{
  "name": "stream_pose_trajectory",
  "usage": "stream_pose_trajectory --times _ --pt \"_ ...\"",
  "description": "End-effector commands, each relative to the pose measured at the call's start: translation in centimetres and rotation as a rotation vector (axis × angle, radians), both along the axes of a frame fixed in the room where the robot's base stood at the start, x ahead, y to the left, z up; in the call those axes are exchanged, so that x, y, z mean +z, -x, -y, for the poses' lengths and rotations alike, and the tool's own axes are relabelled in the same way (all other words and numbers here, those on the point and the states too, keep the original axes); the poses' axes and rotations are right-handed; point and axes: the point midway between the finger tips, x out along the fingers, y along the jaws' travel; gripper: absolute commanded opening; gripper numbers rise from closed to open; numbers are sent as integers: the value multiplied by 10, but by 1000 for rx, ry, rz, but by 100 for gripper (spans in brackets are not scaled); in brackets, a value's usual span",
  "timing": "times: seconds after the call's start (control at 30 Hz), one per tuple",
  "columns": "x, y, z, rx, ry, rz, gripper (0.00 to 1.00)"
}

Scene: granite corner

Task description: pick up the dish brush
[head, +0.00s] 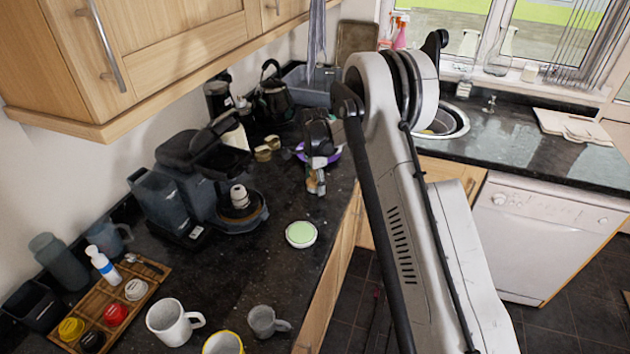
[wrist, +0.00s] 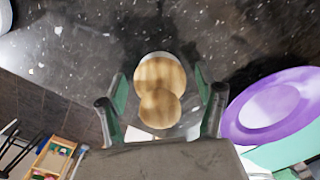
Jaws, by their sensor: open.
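The dish brush (wrist: 160,90) shows from above in the wrist view as two rounded, light wooden parts, one overlapping the other. My gripper (wrist: 160,112) is open, with one green-padded finger on each side of the brush. I see no clear contact between the fingers and the wood. In the head view my gripper (head: 317,172) points down over the dark counter, beside a purple dish (head: 333,157). There the brush is small and mostly hidden by the fingers. The purple dish also shows close on the right in the wrist view (wrist: 235,122).
The dark speckled counter (head: 230,290) has its front edge close to the right of my gripper. A coffee machine (head: 185,200) stands to the left. A round green-topped item (head: 301,234) lies nearer the camera. Mugs (head: 172,322) and a wooden tray (head: 150,283) are at the front.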

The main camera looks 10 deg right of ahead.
Motion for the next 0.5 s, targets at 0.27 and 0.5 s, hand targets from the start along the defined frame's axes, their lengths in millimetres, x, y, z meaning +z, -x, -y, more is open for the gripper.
stream_pose_trajectory --times 0.27,0.5 --pt "0 0 0 0 0 0 53" --pt "0 0 0 0 0 0 21"
